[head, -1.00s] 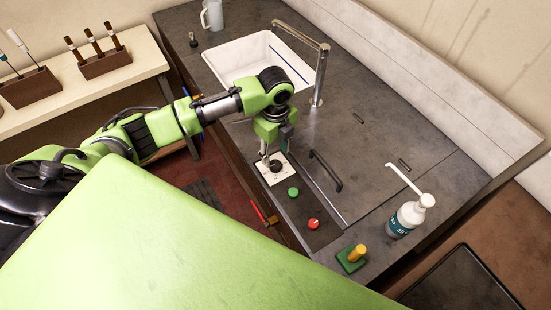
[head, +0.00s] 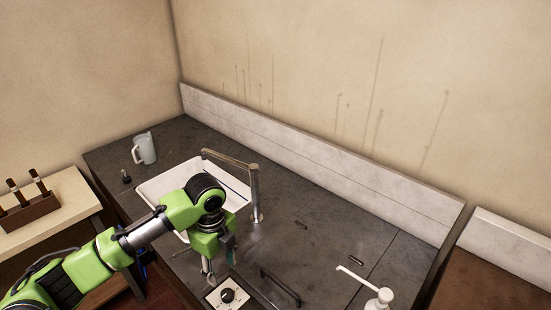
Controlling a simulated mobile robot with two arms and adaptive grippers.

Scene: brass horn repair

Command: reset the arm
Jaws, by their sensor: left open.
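My left arm comes in from the lower left in the head view, green with black joints. Its gripper (head: 208,270) points down over the front of the dark counter, just above or beside a white plate with a black dial (head: 228,296). I cannot tell whether it touches the plate. The gripper is open, and no held object shows in it. My right gripper is not in view.
A white sink (head: 160,186) with a metal faucet (head: 256,190) lies behind the arm. A grey jug (head: 145,149) stands at the back left. A black handle (head: 281,287) and a white pump bottle (head: 380,299) are to the right. A wooden tool holder (head: 28,212) sits on the left bench.

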